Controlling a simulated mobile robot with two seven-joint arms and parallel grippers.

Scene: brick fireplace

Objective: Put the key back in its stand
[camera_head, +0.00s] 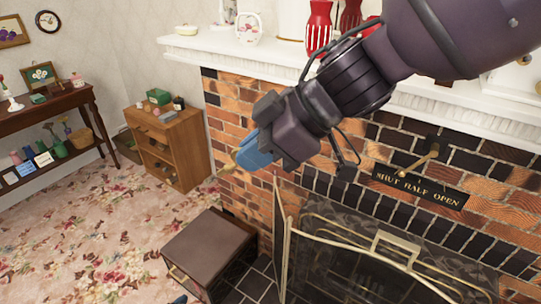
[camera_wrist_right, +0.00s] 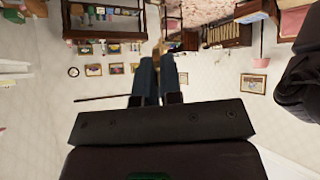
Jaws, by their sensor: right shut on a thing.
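My right gripper (camera_head: 258,150) reaches in from the upper right, in front of the brick fireplace. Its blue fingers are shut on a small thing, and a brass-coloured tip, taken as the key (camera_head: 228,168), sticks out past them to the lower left. The rest of the key is hidden by the fingers. I cannot pick out the key's stand. A small blue bit at the bottom edge of the head view looks like a fingertip of my left gripper (camera_head: 180,299).
A brass lever sits above a "SHUT HALF OPEN" plate (camera_head: 420,188) on the bricks. A gold-framed fire screen (camera_head: 375,250) stands below. A brown box (camera_head: 208,243) is on the hearth's left. A wooden cabinet (camera_head: 170,148) and a side table (camera_head: 50,105) stand further left.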

